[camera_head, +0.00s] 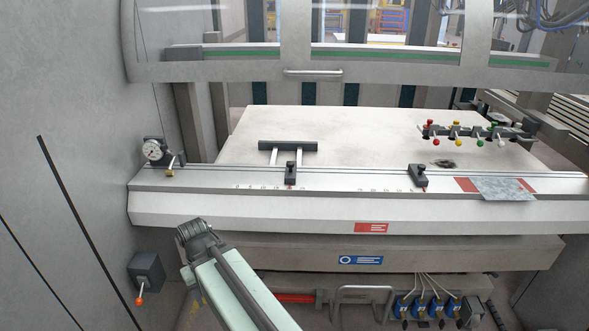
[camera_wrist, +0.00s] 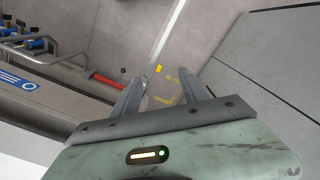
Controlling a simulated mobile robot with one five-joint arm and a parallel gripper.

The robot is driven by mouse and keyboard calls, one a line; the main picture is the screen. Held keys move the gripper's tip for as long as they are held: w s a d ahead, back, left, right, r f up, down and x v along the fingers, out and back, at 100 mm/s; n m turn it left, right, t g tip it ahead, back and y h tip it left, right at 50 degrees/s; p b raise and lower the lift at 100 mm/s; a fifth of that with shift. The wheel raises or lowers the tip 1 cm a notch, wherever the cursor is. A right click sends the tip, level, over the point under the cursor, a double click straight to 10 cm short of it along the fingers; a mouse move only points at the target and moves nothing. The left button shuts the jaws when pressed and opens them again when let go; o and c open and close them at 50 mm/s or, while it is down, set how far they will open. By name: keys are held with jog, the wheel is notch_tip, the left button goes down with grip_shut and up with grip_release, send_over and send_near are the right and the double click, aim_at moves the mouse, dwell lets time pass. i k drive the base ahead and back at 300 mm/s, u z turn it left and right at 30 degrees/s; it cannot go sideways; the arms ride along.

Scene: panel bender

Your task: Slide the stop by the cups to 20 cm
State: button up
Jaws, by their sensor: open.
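Two dark stops sit on the pale ledge (camera_head: 240,182) of the machine in the head view. The right stop (camera_head: 418,176) is the one nearer the bar with coloured knobs (camera_head: 470,133), perhaps the cups. A small scale lies to its left, and a red mark shows at its front edge; the numbers are too small to read. The left stop (camera_head: 290,173) stands in front of a dark T-shaped bar (camera_head: 287,146). My gripper (camera_head: 196,236) is in front of and below the ledge, left of both stops. In the wrist view my gripper (camera_wrist: 169,85) is open and empty, over the floor.
A round dial gauge (camera_head: 154,150) stands at the ledge's left end. A grey sheet piece (camera_head: 502,188) lies on the ledge right of the right stop. A grey box with an orange-tipped lever (camera_head: 146,272) is at lower left. A handle bar (camera_head: 364,291) is below the ledge.

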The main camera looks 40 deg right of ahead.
aim_at(416, 171)
jog(key=u, duration=0.35)
jog(key=k, duration=0.85)
jog(key=z, duration=1.15)
jog(key=i, duration=0.15)
jog(key=u, duration=0.15)
